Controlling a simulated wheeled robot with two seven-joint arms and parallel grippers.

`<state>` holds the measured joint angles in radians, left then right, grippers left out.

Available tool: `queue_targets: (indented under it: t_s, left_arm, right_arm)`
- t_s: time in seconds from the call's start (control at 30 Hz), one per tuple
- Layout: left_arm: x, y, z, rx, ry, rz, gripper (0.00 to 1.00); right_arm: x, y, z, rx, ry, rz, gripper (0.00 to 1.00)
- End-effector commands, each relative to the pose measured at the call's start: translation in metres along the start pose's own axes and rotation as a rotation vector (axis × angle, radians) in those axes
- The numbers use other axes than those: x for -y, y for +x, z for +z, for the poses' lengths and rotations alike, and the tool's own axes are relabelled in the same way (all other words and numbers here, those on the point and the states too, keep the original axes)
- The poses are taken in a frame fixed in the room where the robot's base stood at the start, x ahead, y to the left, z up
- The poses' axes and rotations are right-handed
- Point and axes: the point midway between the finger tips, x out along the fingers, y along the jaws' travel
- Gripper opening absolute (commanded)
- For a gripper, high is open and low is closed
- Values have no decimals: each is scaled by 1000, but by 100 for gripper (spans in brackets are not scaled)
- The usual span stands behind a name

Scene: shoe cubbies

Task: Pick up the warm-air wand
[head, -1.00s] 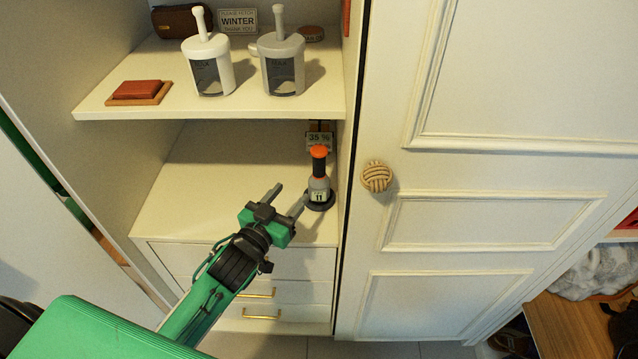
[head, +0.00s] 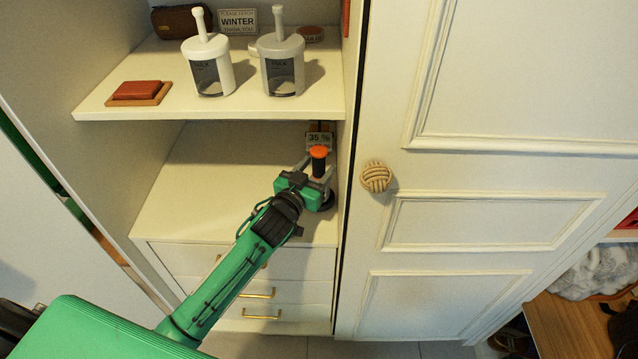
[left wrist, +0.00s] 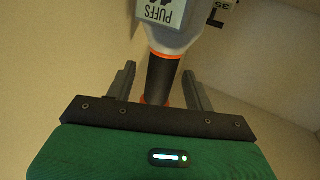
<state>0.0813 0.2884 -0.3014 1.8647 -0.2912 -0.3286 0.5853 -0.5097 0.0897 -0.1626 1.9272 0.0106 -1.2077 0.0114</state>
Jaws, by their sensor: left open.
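The warm-air wand (head: 318,153) stands upright on the lower shelf, close to its right wall. In the left wrist view the wand (left wrist: 162,76) appears upside down, with a black handle, orange rings and a grey body labelled PUFFS. My left gripper (head: 317,167) is open, with one finger on each side of the black handle. The fingers (left wrist: 160,72) also show in the left wrist view, with gaps beside the handle. My right gripper is out of view.
A small "35 %" sign (head: 319,139) stands behind the wand. The upper shelf (head: 150,112) overhangs the back of the lower shelf and holds two lidded dispensers (head: 208,68). A closed door with a knotted knob (head: 376,177) is at right. The lower shelf's left side is clear.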

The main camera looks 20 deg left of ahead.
Motion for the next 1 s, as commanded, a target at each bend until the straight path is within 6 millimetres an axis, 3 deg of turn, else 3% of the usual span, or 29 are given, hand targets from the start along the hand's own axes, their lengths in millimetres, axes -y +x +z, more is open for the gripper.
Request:
queue_targets:
  t_s: [0.13, 0.4, 0.43, 0.67, 1.0]
  left_arm:
    - [1, 14, 0, 0, 1, -1, 53]
    - [1, 17, 0, 0, 0, -1, 53]
    - [1, 17, 0, 0, 0, -1, 51]
    - [1, 17, 0, 0, 0, -1, 6]
    - [2, 17, -4, -3, 1, -1, 6]
  right_arm:
    - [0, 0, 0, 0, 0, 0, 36]
    - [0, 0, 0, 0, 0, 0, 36]
    - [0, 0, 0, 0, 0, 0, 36]
    - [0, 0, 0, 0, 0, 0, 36]
    - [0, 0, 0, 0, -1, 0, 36]
